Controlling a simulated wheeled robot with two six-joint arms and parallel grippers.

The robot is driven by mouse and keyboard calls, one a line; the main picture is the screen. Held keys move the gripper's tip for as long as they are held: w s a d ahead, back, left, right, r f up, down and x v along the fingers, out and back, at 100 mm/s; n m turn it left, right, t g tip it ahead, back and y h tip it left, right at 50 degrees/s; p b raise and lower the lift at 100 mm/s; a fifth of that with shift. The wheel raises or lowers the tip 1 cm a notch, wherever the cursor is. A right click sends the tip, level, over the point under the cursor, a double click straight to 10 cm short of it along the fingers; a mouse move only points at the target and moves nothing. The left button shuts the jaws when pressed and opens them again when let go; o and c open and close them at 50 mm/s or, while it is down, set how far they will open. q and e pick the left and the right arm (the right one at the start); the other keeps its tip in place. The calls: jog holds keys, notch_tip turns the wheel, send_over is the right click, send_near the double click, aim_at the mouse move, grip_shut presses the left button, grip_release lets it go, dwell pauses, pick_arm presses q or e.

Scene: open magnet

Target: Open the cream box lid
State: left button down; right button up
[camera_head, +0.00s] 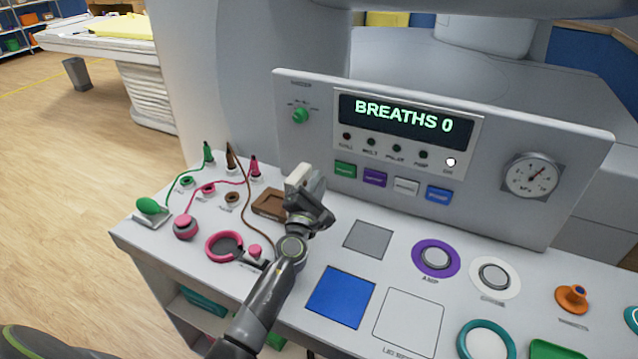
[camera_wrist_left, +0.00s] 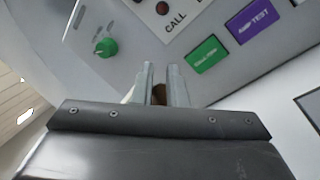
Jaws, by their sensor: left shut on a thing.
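My left gripper (camera_head: 312,200) is over the console, beside the brown tray. It is shut on a small cream block (camera_head: 300,178), which I take to be the cream box lid. In the left wrist view the fingers (camera_wrist_left: 161,78) are close together, with a cream edge (camera_wrist_left: 132,92) showing beside them and a bit of brown between them. The gripper hides much of the cream piece, so I cannot tell whether it touches anything below. My right gripper is not in view.
The brown tray (camera_head: 268,204) lies just left of the gripper. Behind stands an upright panel (camera_head: 290,85) with a display reading BREATHS 0. A blue square (camera_head: 340,296), a grey square (camera_head: 368,239) and a purple ring (camera_head: 416,258) lie to the right. Cords and plugs are on the left.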

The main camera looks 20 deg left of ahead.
pick_arm(q)
jog(key=shift+s+a+f, duration=0.1)
jog(key=shift+a+f, duration=0.05)
jog(key=shift+f, duration=0.3)
jog(key=shift+s+a+f, duration=0.1)
jog(key=shift+a+f, duration=0.05)
jog(key=shift+f, duration=0.25)
jog(key=c, duration=1.7)
grip_release()
jog(key=shift+w, duration=0.1)
jog(key=o, duration=0.6)
jog(key=shift+w+a+f, duration=0.2)
jog(key=shift+a+f, duration=0.05)
jog(key=shift+a, duration=0.15)
jog(key=shift+d+r, duration=0.1)
jog(key=shift+r, duration=0.05)
jog(key=shift+d+r, duration=0.1)
jog(key=shift+s+r+v, duration=0.1)
jog(key=shift+r+v, duration=0.35)
jog(key=shift+v, duration=2.35)
jog(key=shift+s+r+v, duration=0.1)
jog(key=shift+r+v, duration=0.35)
jog(key=shift+v, duration=2.3)
jog(key=shift+s+r+v, duration=0.15)
jog(key=shift+r+v, duration=0.35)
jog(key=shift+v, duration=2.3)
